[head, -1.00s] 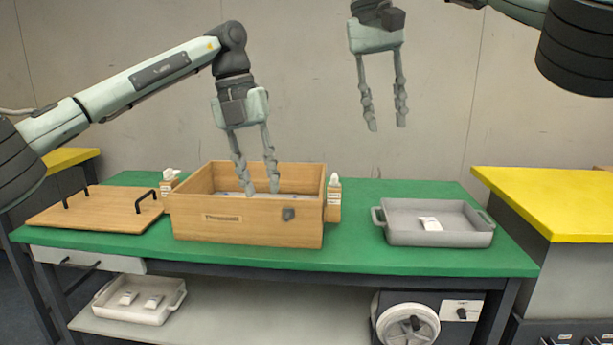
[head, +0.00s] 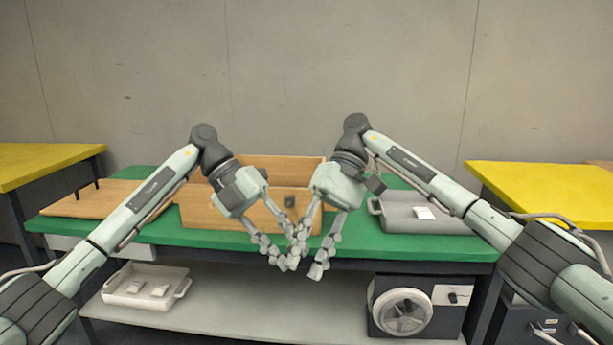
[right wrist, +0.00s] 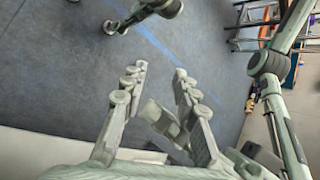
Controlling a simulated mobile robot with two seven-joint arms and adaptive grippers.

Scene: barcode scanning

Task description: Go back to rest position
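Both of my arms are low in front of the green bench in the head view, with the grippers close together at the middle. My left gripper (head: 287,254) points down and right, its two fingers apart and nothing held. My right gripper (head: 306,266) points down and left, also with its fingers apart and empty. In the head view the fingers of the two overlap, so I cannot tell whether they touch. The right wrist view shows the right gripper (right wrist: 160,95) with its fingers spread over the floor and a grey part behind the gap.
The wooden box (head: 200,212) stands on the green bench (head: 140,227), partly hidden by my arms. A wooden lid (head: 85,203) lies left of it, a grey tray (head: 395,220) right. A white tray (head: 130,298) sits on the lower shelf. Yellow-topped tables (head: 530,190) flank the bench.

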